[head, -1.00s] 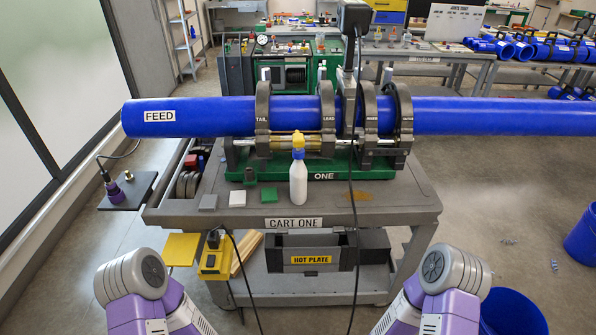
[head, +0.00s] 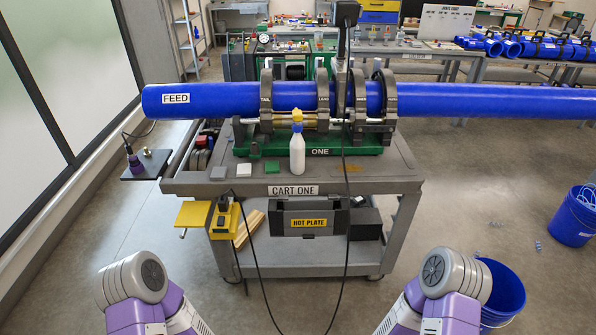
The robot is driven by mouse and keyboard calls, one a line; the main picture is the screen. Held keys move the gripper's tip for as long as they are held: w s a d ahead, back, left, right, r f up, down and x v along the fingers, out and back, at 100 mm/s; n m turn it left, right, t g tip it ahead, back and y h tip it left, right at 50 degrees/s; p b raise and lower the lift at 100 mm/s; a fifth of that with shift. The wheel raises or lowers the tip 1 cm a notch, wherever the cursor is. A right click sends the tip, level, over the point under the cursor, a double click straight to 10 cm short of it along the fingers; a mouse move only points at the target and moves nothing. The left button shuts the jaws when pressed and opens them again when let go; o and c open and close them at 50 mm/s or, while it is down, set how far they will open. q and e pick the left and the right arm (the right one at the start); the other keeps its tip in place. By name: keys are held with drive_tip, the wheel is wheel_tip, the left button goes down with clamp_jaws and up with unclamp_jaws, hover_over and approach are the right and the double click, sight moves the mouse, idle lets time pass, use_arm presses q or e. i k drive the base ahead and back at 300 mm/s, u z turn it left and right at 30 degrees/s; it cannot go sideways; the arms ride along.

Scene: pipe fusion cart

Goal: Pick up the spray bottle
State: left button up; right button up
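The spray bottle (head: 297,152) is white with a yellow head. It stands upright on the grey top of the cart (head: 405,178), near the front edge and in front of the green fusion machine base (head: 370,146). Both my purple and grey arms show only as upper links at the bottom of the head view. Neither gripper is in the picture, so nothing of mine is seen near the bottle.
A long blue pipe (head: 215,100) lies in the machine clamps behind the bottle. Small grey, white and green blocks (head: 272,166) lie left of it. A black cable hangs down the cart front. A hot plate box (head: 312,222) is below. Blue buckets (head: 575,215) stand right.

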sight(297, 145)
drive_tip(key=z, duration=0.15)
drive_tip(key=k, duration=0.4)
drive_tip(key=u, duration=1)
drive_tip(key=i, duration=0.85)
